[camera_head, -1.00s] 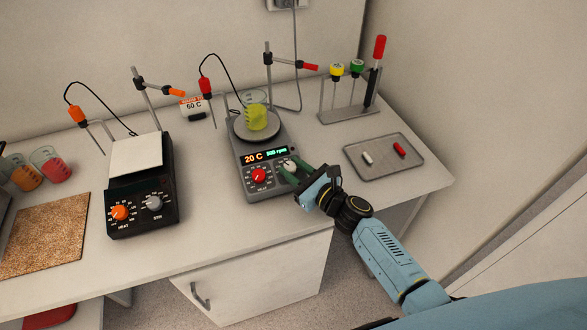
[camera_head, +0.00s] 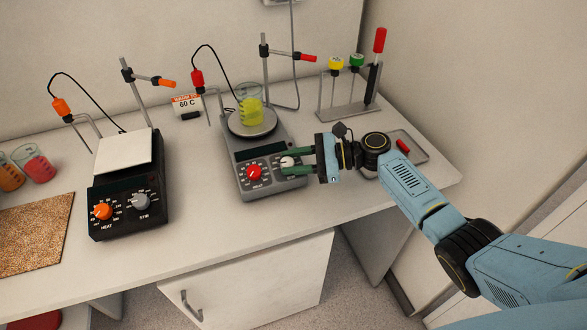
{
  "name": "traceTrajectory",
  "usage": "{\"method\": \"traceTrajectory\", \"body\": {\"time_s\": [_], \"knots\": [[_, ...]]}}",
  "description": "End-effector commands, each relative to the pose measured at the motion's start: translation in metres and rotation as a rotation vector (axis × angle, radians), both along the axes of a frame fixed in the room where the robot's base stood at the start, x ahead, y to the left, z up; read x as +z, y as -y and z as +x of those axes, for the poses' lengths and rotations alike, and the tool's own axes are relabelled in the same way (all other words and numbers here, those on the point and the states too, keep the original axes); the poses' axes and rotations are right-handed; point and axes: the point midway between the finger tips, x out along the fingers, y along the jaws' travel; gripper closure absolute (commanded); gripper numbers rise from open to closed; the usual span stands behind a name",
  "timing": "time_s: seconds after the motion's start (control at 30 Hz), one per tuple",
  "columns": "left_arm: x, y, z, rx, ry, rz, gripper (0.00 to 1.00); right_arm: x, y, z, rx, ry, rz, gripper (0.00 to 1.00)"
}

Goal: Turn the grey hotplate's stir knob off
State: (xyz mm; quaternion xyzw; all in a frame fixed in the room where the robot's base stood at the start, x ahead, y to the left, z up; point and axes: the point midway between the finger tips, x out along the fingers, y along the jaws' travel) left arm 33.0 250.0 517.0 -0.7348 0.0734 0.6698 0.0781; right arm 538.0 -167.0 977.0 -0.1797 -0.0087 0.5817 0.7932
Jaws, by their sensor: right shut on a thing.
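The grey hotplate (camera_head: 272,193) stands in the middle of the bench, its display dark. A beaker of yellow liquid (camera_head: 250,112) stands on its round plate. The red knob (camera_head: 254,173) is at the left of its front panel. The pale stir knob (camera_head: 288,162) is at the right. My right gripper (camera_head: 291,163) reaches in from the right with its green fingers shut on the stir knob, partly covering it. My left gripper is not in view.
A black hotplate (camera_head: 128,190) with orange and grey knobs stands to the left. A metal tray (camera_head: 420,154) with a red stir bar (camera_head: 402,146) lies behind my right arm. A rack (camera_head: 348,112) stands at the back right, and a 60 C sign (camera_head: 187,104) behind the hotplates.

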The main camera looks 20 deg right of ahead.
Motion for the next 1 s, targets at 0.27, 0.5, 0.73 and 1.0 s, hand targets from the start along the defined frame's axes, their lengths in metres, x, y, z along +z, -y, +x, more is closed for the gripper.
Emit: {"method": "traceTrajectory", "body": {"time_s": [0.27,0.5,0.73,1.0], "knots": [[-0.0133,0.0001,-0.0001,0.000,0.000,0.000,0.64,-0.0008,0.0003,0.0013,0.089,0.000,-0.029,0.93],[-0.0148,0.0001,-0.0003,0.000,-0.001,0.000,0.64,0.0003,0.0000,0.0012,0.111,0.000,-0.034,0.93],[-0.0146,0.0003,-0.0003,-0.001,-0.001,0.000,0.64,0.0006,-0.0003,0.0011,0.111,0.000,-0.034,0.93],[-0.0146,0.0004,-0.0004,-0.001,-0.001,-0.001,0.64,0.0006,-0.0004,0.0012,0.109,0.001,-0.033,0.48]]}}
